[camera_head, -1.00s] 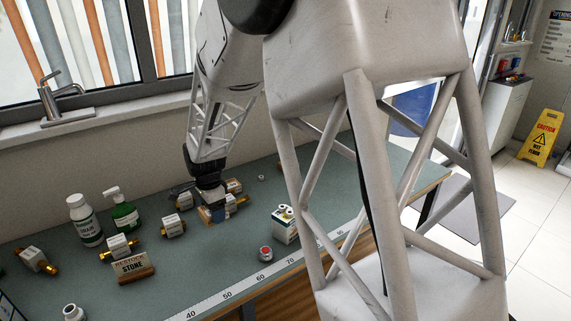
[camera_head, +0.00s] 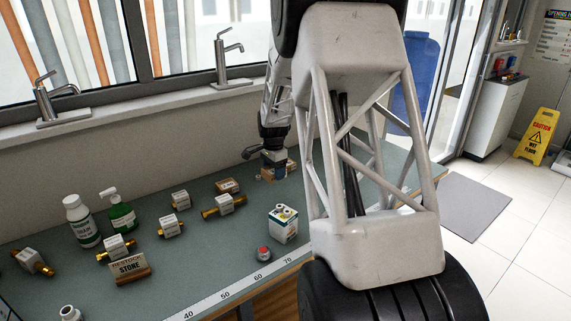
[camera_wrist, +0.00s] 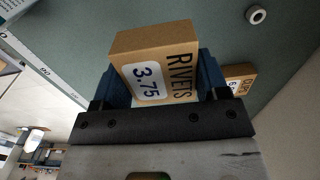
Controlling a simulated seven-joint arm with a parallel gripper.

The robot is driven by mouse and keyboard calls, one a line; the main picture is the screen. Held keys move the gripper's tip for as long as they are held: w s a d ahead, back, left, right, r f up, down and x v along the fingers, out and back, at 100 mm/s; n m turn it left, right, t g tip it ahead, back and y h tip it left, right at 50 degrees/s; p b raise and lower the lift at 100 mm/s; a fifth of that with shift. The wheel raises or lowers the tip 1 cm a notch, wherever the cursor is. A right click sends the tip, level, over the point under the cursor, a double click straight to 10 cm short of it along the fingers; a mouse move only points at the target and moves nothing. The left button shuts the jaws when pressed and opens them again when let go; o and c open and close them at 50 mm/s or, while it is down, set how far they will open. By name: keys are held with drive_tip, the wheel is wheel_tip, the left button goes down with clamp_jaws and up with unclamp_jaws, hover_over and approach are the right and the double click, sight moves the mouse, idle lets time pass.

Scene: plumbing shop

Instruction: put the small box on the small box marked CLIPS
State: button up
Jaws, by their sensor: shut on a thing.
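My gripper (camera_head: 273,160) is shut on a small brown cardboard box marked RIVETS 3.75 (camera_wrist: 155,65). In the wrist view the box sits between the two blue fingers. In the head view the held box (camera_head: 267,173) shows just under the gripper, over the back right of the counter. A second small brown box (camera_wrist: 240,76) with partly hidden lettering, likely CLIPS, shows beyond the right finger in the wrist view. In the head view it appears at the right of the gripper (camera_head: 291,166). I cannot tell the height gap between the boxes.
Another small brown box (camera_head: 228,186) lies on the green counter behind a brass valve (camera_head: 224,204). A white box (camera_head: 283,224) and a red-topped jar (camera_head: 263,254) stand nearer the front edge. Bottles and fittings fill the left. A ring (camera_wrist: 255,14) lies on clear counter.

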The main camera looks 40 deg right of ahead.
drive_tip(key=d, duration=0.7)
drive_tip(key=shift+f, duration=0.15)
drive_tip(key=shift+d, duration=0.1)
drive_tip(key=w+d, duration=0.2)
drive_tip(key=w, duration=0.2)
drive_tip(key=w+d+f, duration=0.1)
drive_tip(key=w+d, duration=0.2)
drive_tip(key=w, duration=0.2)
drive_tip(key=w+d, duration=0.2)
drive_tip(key=w, duration=0.2)
drive_tip(key=shift+w+d+f, duration=0.25)
drive_tip(key=shift+w+d, duration=0.15)
drive_tip(key=shift+f, duration=1.75)
drive_tip(key=shift+f, duration=0.15)
drive_tip(key=o, duration=1)
drive_tip(key=shift+c, duration=0.2)
